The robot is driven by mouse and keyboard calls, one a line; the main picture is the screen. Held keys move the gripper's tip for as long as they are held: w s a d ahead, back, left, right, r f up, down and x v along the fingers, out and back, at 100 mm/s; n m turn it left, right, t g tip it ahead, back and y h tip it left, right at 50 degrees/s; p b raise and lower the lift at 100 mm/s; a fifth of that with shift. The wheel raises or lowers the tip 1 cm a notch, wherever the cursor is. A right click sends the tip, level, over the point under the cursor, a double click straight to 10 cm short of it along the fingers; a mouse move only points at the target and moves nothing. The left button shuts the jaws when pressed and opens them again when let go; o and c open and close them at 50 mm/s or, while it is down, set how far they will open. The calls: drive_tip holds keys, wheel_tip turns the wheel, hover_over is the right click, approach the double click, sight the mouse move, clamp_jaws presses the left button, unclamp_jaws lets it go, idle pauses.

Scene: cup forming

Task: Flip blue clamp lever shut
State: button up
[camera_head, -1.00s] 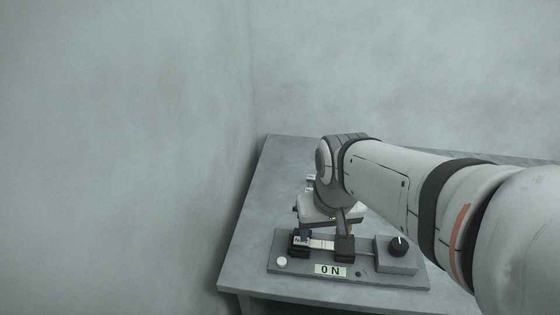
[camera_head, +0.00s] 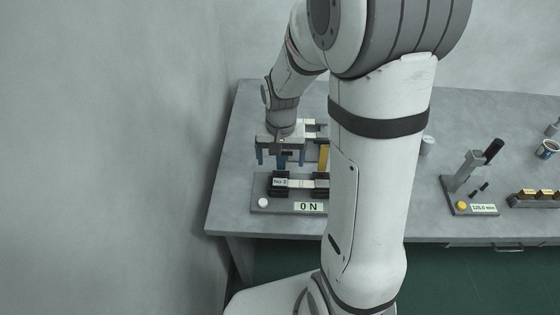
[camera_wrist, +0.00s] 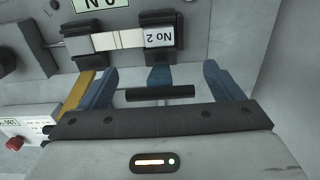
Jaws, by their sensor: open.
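The blue clamp lever (camera_wrist: 160,76) shows in the wrist view beside the black clamp block (camera_wrist: 161,33) that holds the end of the strip marked "No 2" (camera_wrist: 158,38). A black crossbar handle (camera_wrist: 160,92) is on the lever's near end. The lever seems to stick out from the block toward my gripper. My gripper (camera_wrist: 160,70) is open, with one blue finger on either side of the lever and gaps between. In the head view my gripper (camera_head: 280,163) points down just behind the clamp block (camera_head: 280,185); the lever is hard to make out there.
A yellow post (camera_wrist: 78,91) stands close outside one finger. The tester's base (camera_head: 262,208) carries a "0 N" display (camera_head: 309,207). A gauge stand (camera_head: 468,180) and a small block rack (camera_head: 535,199) are to the right. My arm hides the table's middle.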

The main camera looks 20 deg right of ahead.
drive_tip(key=shift+f, duration=1.4)
drive_tip(key=shift+c, duration=0.6)
drive_tip(key=c, duration=1.3)
drive_tip(key=shift+d, duration=0.1)
